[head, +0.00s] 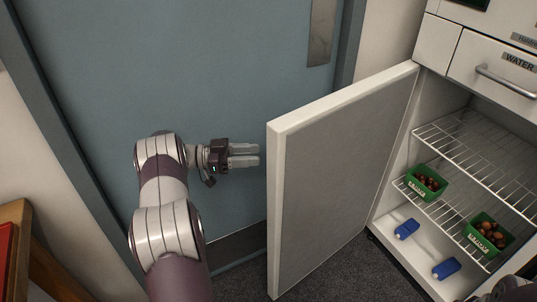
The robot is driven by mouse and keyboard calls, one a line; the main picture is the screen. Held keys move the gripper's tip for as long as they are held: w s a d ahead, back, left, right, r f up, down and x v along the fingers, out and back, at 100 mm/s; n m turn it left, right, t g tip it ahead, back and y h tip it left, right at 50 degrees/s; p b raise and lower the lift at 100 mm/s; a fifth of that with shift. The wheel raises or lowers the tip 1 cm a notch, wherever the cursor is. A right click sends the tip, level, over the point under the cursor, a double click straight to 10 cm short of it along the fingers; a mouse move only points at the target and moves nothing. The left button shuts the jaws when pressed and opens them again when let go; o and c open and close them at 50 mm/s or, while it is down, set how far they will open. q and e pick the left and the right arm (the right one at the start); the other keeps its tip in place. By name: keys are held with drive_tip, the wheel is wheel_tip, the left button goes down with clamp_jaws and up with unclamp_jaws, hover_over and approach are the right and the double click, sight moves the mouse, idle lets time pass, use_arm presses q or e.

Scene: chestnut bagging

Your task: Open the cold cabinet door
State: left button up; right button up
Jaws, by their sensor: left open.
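The cold cabinet (424,121) stands at the right. Its door (334,174) is swung wide open on the side near the middle of the head view, with its grey inner face showing. My left gripper (258,155) is open and empty. It is just left of the door's free edge, with its fingers pointing right toward it and a small gap showing between. The door's outer face and any handle on it are hidden.
Inside the cabinet, wire shelves (475,160) hold two green punnets of chestnuts (427,182) (488,235). Blue items (406,229) (446,268) lie at the bottom. A drawer labelled WATER (495,72) is above. A blue room door (100,60) is behind my left arm. Wooden furniture (45,262) stands lower left.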

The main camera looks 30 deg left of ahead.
use_arm(q)
drive_tip(key=v, duration=0.6)
idle(0.3)
